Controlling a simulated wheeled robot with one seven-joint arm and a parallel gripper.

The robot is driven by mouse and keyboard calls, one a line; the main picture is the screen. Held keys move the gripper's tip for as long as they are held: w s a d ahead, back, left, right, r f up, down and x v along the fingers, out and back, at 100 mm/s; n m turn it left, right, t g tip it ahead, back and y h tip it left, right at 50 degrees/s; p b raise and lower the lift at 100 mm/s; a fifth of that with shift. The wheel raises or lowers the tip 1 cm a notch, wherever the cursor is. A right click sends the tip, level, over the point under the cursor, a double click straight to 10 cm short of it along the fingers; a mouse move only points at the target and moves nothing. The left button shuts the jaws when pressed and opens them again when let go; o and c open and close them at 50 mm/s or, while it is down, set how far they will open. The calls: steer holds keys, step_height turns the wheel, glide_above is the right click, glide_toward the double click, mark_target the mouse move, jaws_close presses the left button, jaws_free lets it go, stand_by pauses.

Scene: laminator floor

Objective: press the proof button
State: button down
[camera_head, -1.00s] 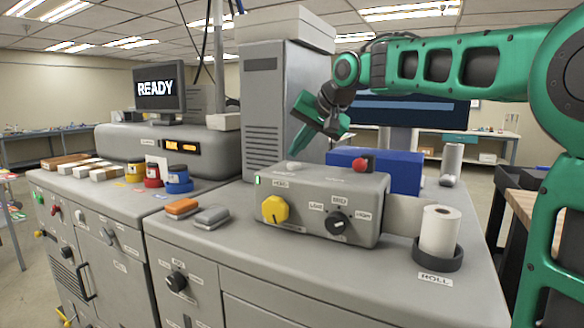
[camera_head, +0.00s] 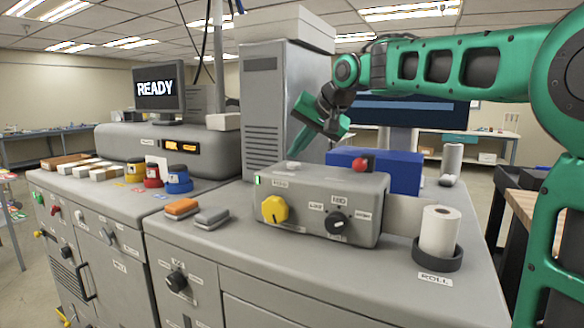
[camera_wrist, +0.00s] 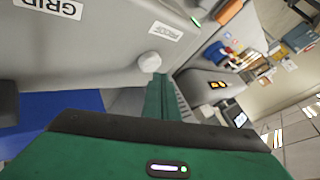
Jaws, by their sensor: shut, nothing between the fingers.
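The proof button is a pale round button (camera_head: 293,165) on top of the grey control box (camera_head: 370,215), at its left end. In the wrist view the button (camera_wrist: 150,61) stands beside a label reading PROOF (camera_wrist: 165,31). My green gripper (camera_head: 297,146) is tilted down over the back left of the box, just above and behind the button. In the wrist view my gripper's shut fingers (camera_wrist: 158,82) end close to the button. I cannot tell whether they touch it. Nothing is held.
The box also carries a yellow knob (camera_head: 274,209), a black dial (camera_head: 337,222) and a red button (camera_head: 361,164). A blue block (camera_head: 400,172) stands behind it, a tall grey cabinet (camera_head: 270,110) behind left. A white roll (camera_head: 439,231) stands right. The monitor (camera_head: 159,88) reads READY.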

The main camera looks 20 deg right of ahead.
mark_target(297, 165)
steer(key=shift+s+f, duration=0.1)
steer(key=shift+f, duration=0.15)
steer(key=shift+f, duration=0.55)
stand_by(0.9)
steer(key=shift+r, duration=0.95)
steer(key=shift+r, duration=2.55)
